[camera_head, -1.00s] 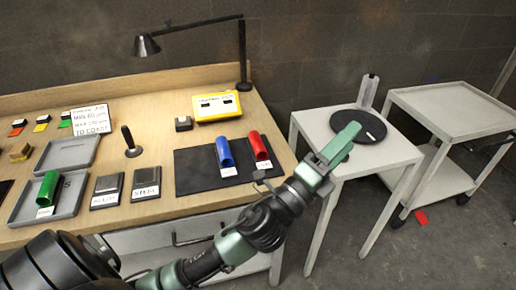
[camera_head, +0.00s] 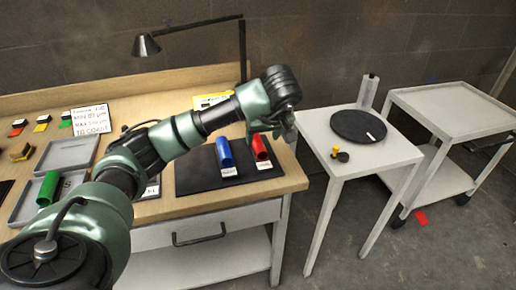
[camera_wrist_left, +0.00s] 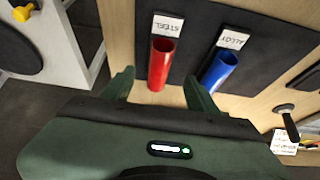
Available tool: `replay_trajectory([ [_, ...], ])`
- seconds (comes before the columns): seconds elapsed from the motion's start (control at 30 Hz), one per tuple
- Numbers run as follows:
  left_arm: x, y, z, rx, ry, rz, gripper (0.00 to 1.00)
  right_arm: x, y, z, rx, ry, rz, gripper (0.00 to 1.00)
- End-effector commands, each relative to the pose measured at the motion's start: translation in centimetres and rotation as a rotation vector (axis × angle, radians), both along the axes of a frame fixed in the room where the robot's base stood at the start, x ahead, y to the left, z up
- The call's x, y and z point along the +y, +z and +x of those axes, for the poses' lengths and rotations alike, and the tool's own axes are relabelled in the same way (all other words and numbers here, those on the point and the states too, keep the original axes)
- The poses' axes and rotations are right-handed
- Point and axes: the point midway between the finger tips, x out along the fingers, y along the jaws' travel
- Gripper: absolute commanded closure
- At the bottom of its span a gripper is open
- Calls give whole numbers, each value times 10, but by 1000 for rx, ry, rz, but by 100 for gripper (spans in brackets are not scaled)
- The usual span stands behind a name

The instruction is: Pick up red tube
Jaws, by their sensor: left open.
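My right gripper is not seen.
A green tube (camera_head: 48,187) sits in a grey tray at the left. A white side table (camera_head: 385,158) with a black disc (camera_head: 358,126) stands right of the bench.

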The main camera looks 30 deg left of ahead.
Motion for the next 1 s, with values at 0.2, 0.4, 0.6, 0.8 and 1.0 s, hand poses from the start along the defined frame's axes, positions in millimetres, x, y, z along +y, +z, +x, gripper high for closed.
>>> replay_trajectory([
  [0.2, 11, -20, 6, 8, 6, 8, 41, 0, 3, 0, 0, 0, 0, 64],
  [0.4, 17, -47, 13, 10, 5, 6, 41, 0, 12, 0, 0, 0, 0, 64],
  [0.6, 25, -66, 21, 5, 4, 6, 41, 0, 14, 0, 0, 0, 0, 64],
  [0.8, 25, -67, 22, 2, 2, 6, 41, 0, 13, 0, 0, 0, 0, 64],
  [1.0, 25, -67, 22, 3, 3, 5, 83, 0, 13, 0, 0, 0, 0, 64],
])
